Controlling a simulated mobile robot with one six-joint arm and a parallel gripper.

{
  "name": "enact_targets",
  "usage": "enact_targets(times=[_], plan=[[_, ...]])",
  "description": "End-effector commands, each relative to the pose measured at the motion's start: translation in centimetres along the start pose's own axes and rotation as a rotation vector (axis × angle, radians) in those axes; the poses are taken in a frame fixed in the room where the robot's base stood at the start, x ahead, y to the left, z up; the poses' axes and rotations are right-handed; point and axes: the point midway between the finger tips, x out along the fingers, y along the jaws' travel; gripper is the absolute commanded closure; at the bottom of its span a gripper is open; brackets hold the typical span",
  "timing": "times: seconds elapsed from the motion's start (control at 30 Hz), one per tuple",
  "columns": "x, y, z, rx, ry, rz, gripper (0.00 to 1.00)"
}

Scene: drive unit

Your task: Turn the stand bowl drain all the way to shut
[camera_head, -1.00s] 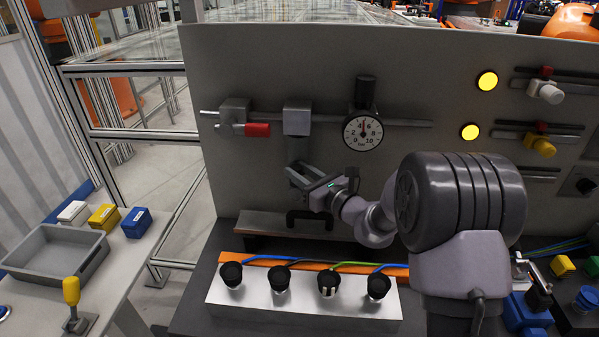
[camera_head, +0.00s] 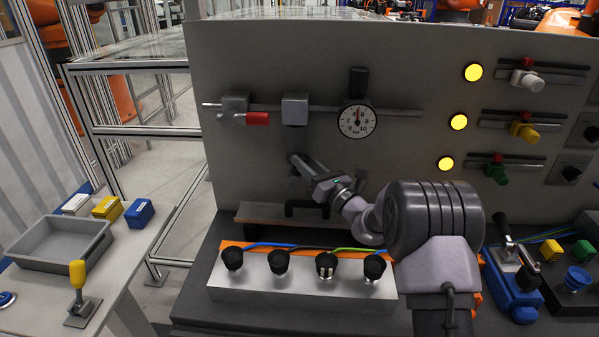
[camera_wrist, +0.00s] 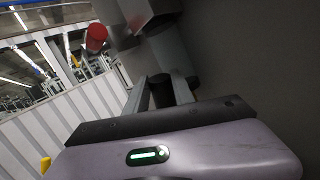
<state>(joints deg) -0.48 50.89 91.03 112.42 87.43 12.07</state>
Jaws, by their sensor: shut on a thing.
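My gripper (camera_head: 298,163) is at the lower end of the grey unit on the upright panel, below its square grey block (camera_head: 295,109). In the wrist view my gripper (camera_wrist: 162,92) has its two fingers closed on a small dark piece, which I take to be the stand bowl drain (camera_wrist: 161,86). It sits under a grey bowl-like body (camera_wrist: 148,58). The fingers hide most of the drain, so its turned position cannot be read. In the head view the drain is hidden by the gripper.
A pipe runs along the panel with a red-handled valve (camera_head: 256,118) left of the block and a round gauge (camera_head: 357,121) to the right. A black handle (camera_head: 307,207) is just below my gripper. Several black knobs (camera_head: 279,262) stand on a silver block in front.

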Motion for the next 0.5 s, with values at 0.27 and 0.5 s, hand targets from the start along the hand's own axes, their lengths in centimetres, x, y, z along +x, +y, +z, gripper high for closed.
enact_targets(times=[0.27, 0.5], plan=[[-1.1, -0.9, -0.9, 0.137, -0.13, 0.001, 1.0], [-1.5, -1.4, -1.1, 0.215, -0.208, 0.001, 1.0]])
